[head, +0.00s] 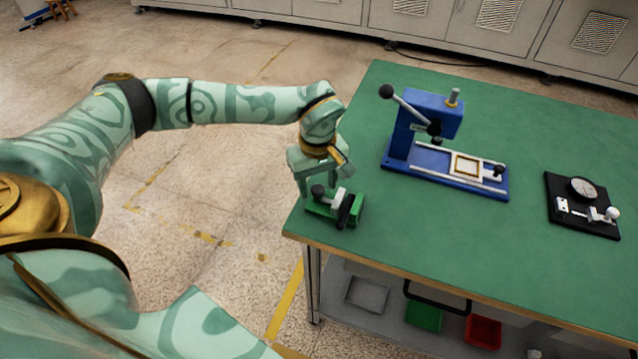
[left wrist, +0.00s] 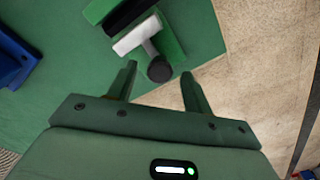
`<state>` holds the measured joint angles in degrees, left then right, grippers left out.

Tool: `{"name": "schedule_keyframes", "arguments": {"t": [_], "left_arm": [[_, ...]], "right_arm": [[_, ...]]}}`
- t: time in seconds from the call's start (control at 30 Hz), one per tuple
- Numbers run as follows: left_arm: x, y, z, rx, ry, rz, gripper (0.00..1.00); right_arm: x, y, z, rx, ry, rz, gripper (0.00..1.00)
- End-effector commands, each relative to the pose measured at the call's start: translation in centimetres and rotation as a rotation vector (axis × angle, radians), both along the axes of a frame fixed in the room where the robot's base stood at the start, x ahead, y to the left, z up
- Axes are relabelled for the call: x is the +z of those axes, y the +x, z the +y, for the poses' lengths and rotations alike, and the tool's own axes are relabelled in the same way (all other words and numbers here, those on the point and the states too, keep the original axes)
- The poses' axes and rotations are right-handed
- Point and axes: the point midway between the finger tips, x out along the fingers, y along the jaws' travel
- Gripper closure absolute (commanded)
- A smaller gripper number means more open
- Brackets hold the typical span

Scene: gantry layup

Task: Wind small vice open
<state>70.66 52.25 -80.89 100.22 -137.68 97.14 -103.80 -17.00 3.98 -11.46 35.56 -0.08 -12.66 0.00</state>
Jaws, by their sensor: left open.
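The small vice (head: 352,217) sits at the near left corner of the green table. It has a green body, a pale jaw or slide, a dark block and a black round knob (head: 318,191) on its left end. My left gripper (head: 323,180) is just above the knob end, fingers pointing down. In the left wrist view the vice (left wrist: 172,43) is ahead of the fingers, and its black knob (left wrist: 159,69) shows between the open fingertips (left wrist: 158,74), slightly beyond them. Contact with the knob cannot be told. My right gripper is not in view.
A blue lever press (head: 430,165) stands on the table (head: 420,240) right of the vice. A black plate with a dial gauge (head: 583,190) lies farther right. A lower shelf holds a green bin (head: 424,315) and a red bin (head: 483,331). The table's front middle is clear.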

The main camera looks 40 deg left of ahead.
Motion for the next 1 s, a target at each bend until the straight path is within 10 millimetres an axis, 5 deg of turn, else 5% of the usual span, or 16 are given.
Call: {"name": "schedule_keyframes", "arguments": {"t": [0.27,0.43,1.0], "left_arm": [[-0.1,0.0,0.0,0.0,0.001,-0.001,0.5],[-0.1,0.0,0.0,0.0,0.0,0.0,0.94],[0.4,0.0,0.0,0.146,0.0,-0.001,0.94]], "right_arm": [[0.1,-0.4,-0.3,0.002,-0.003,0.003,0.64],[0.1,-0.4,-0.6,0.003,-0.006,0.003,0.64],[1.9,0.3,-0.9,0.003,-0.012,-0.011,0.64]]}}
